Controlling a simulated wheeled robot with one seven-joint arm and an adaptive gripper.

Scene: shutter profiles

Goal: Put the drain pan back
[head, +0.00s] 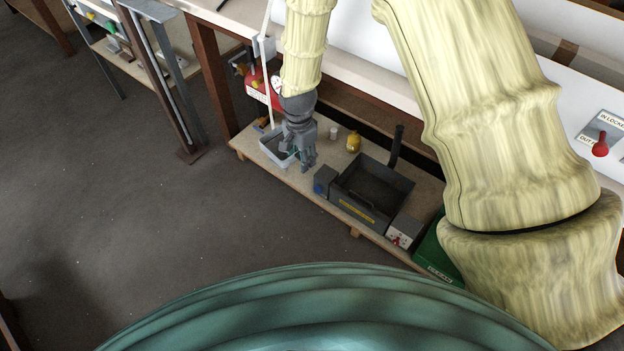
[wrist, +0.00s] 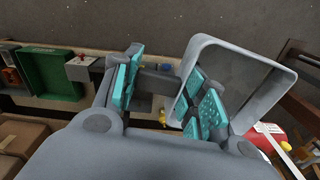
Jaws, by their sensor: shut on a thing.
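The drain pan is a small pale grey rectangular tray (head: 267,150) at the left end of the low wooden shelf. My gripper (head: 296,158) is at its right side and shut on it. In the wrist view the pan (wrist: 281,70) shows its pale rim and darker inside, beyond the teal-padded fingers of my gripper (wrist: 165,92). Some of the finger pads overlap the pan's near wall. I cannot tell whether the pan's underside touches the shelf.
The low shelf (head: 240,143) also holds a dark open bin (head: 372,188), a small yellow object (head: 353,142), a white cup (head: 333,133) and a switch box (head: 403,231). A red object (head: 268,92) stands behind the pan. A green crate (head: 435,250) is at right. Floor in front is clear.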

